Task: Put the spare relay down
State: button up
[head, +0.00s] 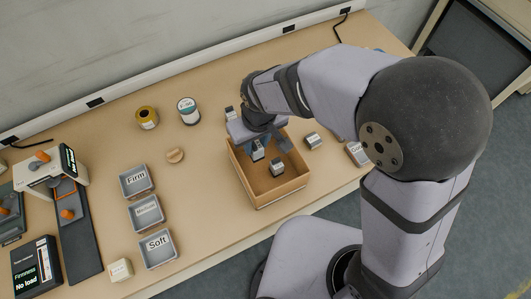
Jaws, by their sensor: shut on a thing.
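My gripper (260,142) points down over the open wooden box (265,202). It is shut on a small dark and pale block, which seems to be the spare relay (257,151). The relay shows just below the fingers, within the box's outline. I cannot tell whether it touches the box floor. A similar small block (276,168) sits inside the box, to the right of and below the held one. The arm and gripper hide part of the box's far side.
Trays marked Firm (136,194), Medium (131,214) and Soft (174,258) stand left of the box. Small blocks (312,139) lie to its right and behind it. A yellow roll (147,117), a white jar (188,112) and a wooden disc (175,155) stand further back. A testing device (52,172) is at left.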

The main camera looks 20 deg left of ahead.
jog(key=shift+f+p, duration=0.95)
jog(key=shift+f, duration=4.05)
jog(key=shift+f, duration=0.2)
jog(key=o, duration=1.1)
jog(key=shift+c, duration=0.2)
jog(key=shift+r, duration=0.15)
jog(key=shift+s+d+r+b, duration=0.2)
jog(key=shift+r+b, duration=0.05)
jog(key=shift+r, duration=1.75)
jog(key=shift+s+d+r+b, duration=0.25)
jog(key=shift+r, duration=1.8)
jog(key=shift+s+d+r+b, duration=0.2)
jog(key=shift+r+b, duration=0.05)
jog(key=shift+r, duration=1.75)
